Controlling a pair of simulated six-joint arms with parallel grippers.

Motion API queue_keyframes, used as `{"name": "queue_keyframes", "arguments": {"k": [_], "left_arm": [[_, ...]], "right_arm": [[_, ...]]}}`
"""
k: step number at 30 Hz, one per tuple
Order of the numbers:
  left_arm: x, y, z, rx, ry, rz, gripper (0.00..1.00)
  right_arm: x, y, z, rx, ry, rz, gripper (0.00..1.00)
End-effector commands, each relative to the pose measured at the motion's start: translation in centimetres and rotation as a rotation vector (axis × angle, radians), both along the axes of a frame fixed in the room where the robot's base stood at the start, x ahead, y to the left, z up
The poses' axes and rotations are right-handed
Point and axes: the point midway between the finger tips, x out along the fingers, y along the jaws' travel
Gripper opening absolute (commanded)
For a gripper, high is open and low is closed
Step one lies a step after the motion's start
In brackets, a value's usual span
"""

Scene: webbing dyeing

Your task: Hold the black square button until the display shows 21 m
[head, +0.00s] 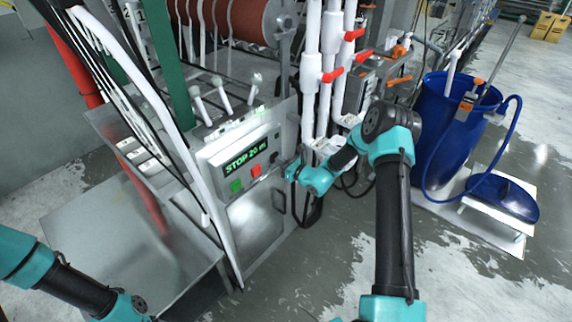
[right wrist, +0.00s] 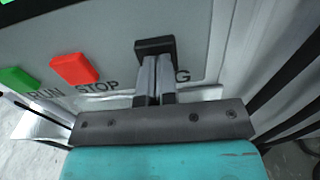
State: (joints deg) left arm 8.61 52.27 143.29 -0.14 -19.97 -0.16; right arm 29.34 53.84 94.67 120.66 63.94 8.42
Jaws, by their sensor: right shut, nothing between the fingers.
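The display (head: 244,161) on the grey control panel reads "STOP 20 m" in green; the last character is small. The black square button (right wrist: 155,46) is at the right end of the button row in the right wrist view. My right gripper (right wrist: 157,66) is shut and empty. Its fingertips are at the lower part of the button and appear to meet it; I cannot tell how far it is pressed. In the head view my right gripper (head: 289,169) is at the panel's right side. My left arm shows at lower left, but its gripper is out of view.
The red STOP button (right wrist: 75,68) and green RUN button (right wrist: 18,79) are left of the black button. White pipes with red valve handles (head: 337,74) stand just right of the panel. A blue barrel (head: 447,135) stands farther right. Open floor lies in front.

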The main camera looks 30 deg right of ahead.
Motion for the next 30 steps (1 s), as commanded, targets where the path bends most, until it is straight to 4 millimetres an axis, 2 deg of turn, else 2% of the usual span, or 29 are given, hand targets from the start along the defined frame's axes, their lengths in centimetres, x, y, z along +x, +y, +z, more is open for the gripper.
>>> {"name": "queue_keyframes", "arguments": {"k": [9, 17, 30], "left_arm": [[0.0, 0.0, 0.0, 0.0, 0.0, 0.0, 0.59], [0.0, 0.0, 0.0, 0.0, 0.0, 0.0, 0.59], [0.0, 0.0, 0.0, 0.0, 0.0, 0.0, 0.59]], "right_arm": [[0.2, 0.1, 0.0, 0.0, 0.0, 0.0, 0.0], [2.1, 0.9, 0.1, -0.001, -0.001, -0.001, 0.0], [2.2, 1.0, 0.2, 0.0, -0.002, -0.002, 0.0]]}}
